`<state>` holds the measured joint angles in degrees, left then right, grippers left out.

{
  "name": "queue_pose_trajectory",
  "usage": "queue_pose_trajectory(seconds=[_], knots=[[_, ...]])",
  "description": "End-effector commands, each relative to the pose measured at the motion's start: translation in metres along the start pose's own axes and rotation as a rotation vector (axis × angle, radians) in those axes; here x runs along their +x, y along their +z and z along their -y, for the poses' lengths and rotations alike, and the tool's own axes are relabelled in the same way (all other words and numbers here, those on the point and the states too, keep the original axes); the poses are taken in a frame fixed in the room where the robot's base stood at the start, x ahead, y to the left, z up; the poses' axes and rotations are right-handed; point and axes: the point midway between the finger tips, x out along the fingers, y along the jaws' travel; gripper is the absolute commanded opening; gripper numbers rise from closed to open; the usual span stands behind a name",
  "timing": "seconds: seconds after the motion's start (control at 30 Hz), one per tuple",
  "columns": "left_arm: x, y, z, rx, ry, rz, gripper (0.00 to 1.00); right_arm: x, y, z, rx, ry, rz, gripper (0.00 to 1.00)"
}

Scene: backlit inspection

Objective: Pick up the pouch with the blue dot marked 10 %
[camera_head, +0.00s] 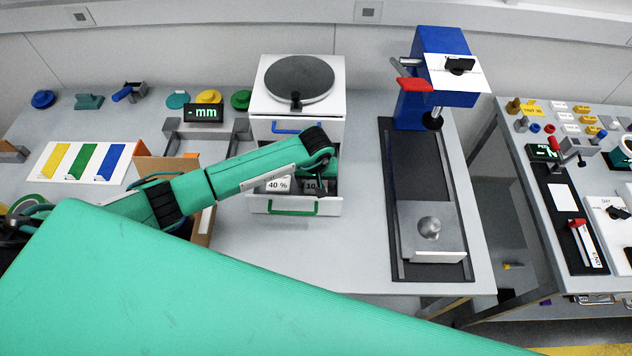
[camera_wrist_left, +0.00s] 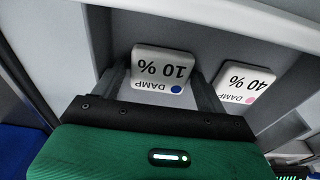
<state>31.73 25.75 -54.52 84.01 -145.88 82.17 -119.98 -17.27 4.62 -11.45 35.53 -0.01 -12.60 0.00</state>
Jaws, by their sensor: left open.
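The pouch marked 10 % (camera_wrist_left: 163,68) is a small white block-like packet with a blue dot and the word DAMP. It lies in the open drawer (camera_head: 263,206) with the green handle, and in the head view (camera_head: 311,185) my gripper partly covers it. A pouch marked 40 % (camera_wrist_left: 246,86) with a pink dot lies beside it and also shows in the head view (camera_head: 278,185). My left gripper (camera_wrist_left: 161,78) is open, pointing into the drawer, with one finger on each side of the 10 % pouch. Contact with it cannot be told. My right gripper is not in view.
The drawer sits in a white cabinet (camera_head: 256,100) with a round dark plate on top, and its walls are close around my gripper. A blue press (camera_head: 440,60) stands to the right. An orange-brown panel (camera_head: 165,165) stands left, behind my arm.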

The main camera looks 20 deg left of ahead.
Motion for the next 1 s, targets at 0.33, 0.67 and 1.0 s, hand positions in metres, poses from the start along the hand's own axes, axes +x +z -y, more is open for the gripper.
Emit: queue_pose_trajectory(seconds=[0.33, 0.67, 1.0], knots=[[0.000, 0.000, 0.000, 0.000, 0.000, 0.000, 0.41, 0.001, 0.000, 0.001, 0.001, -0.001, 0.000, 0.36], [-0.002, -0.001, 0.000, 0.000, 0.001, -0.001, 0.41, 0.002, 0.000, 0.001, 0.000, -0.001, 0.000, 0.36], [-0.042, -0.008, 0.000, 0.001, 0.002, -0.008, 0.41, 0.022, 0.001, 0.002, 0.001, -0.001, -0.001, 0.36]])
